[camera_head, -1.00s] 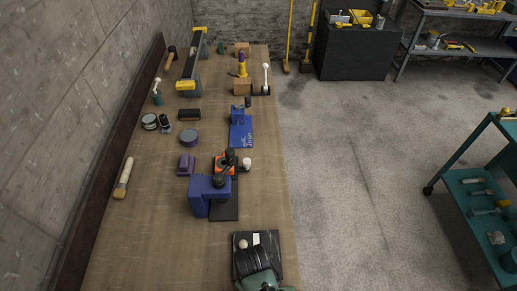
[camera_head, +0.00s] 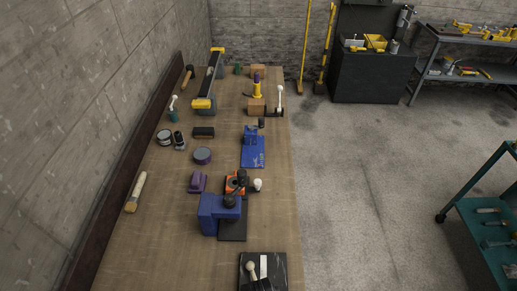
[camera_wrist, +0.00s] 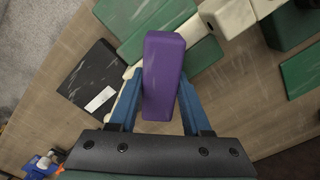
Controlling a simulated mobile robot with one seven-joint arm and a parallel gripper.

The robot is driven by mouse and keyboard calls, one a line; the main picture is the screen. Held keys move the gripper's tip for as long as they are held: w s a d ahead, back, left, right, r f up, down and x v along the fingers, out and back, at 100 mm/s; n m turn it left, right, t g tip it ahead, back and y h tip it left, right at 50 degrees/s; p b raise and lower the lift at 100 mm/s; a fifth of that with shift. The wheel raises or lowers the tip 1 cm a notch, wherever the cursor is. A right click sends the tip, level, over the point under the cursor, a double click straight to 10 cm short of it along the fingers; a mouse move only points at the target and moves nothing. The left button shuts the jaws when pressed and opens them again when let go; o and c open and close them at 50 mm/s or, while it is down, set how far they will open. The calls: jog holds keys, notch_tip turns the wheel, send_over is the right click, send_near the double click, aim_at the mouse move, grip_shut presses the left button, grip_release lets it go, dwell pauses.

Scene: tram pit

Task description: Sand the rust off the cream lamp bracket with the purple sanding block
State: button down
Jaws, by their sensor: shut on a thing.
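My gripper (camera_wrist: 160,84) is shut on the purple sanding block (camera_wrist: 164,62), which stands out lengthwise between the two blue fingers in the wrist view. Behind the block, a cream jointed piece that looks like the lamp bracket (camera_wrist: 229,15) runs from the upper right down to the left, over green plates. The block hides part of it. I cannot tell whether block and bracket touch, and no rust is clear. In the head view neither the gripper nor the bracket can be made out.
A black plate (camera_wrist: 92,85) with a white label lies left in the wrist view; it also shows in the head view (camera_head: 280,262). Green plates (camera_wrist: 145,25) lie around the bracket. Farther along the bench are a purple object (camera_head: 197,182), a blue block (camera_head: 212,213) and a brush (camera_head: 136,191).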

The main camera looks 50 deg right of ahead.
jog(key=shift+f, duration=0.15)
jog(key=shift+s+d+r, duration=0.2)
jog(key=shift+s+d, duration=0.1)
jog(key=shift+s, duration=0.05)
jog(key=shift+s+d+f+p, duration=0.15)
jog(key=shift+s+d+p, duration=0.25)
jog(key=shift+s+d, duration=0.15)
jog(key=shift+s+a, duration=0.1)
jog(key=shift+a, duration=0.05)
jog(key=shift+s+a+p, duration=0.5)
jog(key=shift+a+p, duration=0.05)
jog(key=shift+p, duration=0.05)
jog(key=shift+a, duration=0.1)
